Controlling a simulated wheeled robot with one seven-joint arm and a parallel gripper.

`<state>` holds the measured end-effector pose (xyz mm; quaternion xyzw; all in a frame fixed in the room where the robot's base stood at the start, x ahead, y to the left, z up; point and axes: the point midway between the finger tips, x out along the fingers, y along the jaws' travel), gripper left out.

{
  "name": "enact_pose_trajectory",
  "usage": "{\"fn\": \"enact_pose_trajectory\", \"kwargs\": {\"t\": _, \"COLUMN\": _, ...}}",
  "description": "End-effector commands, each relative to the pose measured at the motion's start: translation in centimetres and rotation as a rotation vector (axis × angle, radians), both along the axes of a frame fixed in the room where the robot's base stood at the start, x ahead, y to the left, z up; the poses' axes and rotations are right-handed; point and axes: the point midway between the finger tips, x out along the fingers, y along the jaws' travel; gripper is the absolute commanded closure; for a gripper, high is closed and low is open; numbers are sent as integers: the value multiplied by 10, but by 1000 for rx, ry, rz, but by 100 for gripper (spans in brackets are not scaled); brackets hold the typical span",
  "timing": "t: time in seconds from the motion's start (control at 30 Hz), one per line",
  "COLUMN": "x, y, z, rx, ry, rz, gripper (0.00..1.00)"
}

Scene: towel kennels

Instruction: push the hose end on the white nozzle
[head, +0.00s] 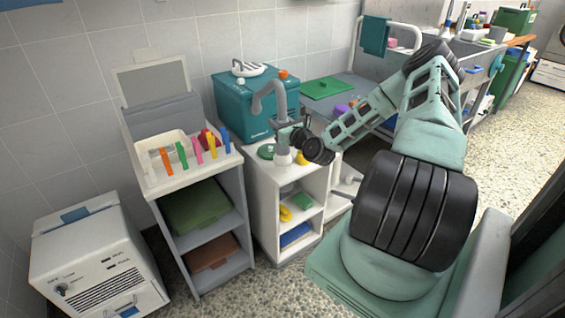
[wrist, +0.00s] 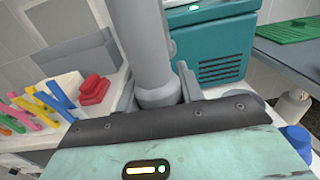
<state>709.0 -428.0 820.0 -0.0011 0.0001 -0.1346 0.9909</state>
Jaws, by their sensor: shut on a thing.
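The grey hose (head: 267,96) arches above the white cabinet and comes down to my gripper (head: 285,132). The hose end stands roughly upright. A pale rounded piece that looks like the white nozzle (head: 283,157) shows right below my gripper on the cabinet top. Whether the hose end touches it cannot be told. In the wrist view, my gripper's body hides the hose's lower tip and the nozzle.
A green round item (head: 266,151) and a yellow item (head: 302,157) flank the nozzle. A teal box (head: 232,101) stands behind. At left is a white tray (head: 155,182) with coloured clips and a red block (wrist: 95,90). A green board (head: 327,87) lies at right.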

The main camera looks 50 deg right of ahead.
Motion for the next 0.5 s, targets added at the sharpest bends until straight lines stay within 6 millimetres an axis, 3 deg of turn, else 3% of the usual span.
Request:
{"fn": "enact_pose_trajectory", "kwargs": {"t": 0.03, "x": 0, "y": 0, "z": 10, "rx": -1, "ry": -2, "rz": 0, "gripper": 100}}
{"fn": "enact_pose_trajectory", "kwargs": {"t": 0.5, "x": 0, "y": -1, "z": 54, "rx": 0, "ry": -2, "rz": -2, "gripper": 100}}
